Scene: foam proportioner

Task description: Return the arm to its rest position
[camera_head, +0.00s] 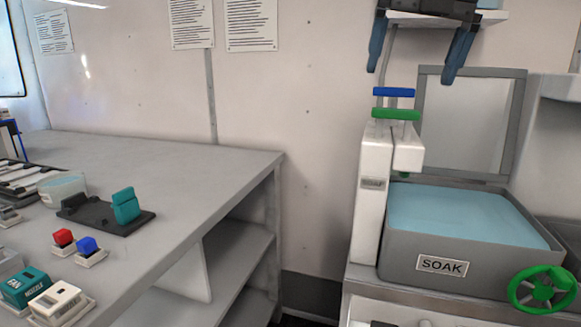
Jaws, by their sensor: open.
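My gripper (411,76) shows at the top right edge of the picture. Its two dark blue-grey fingers point down and stand wide apart, with nothing between them. It appears above the white tap block with the blue handle (394,92) and green handle (395,114); I cannot tell the distance in depth. The rest of my arm is out of the picture.
A grey tank labelled SOAK (440,265) holds blue liquid, with a green handwheel (542,290) at its front right. The grey bench (150,150) on the left carries a black stand with a teal block (126,205), red and blue buttons, and labelled blocks. The bench's back is clear.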

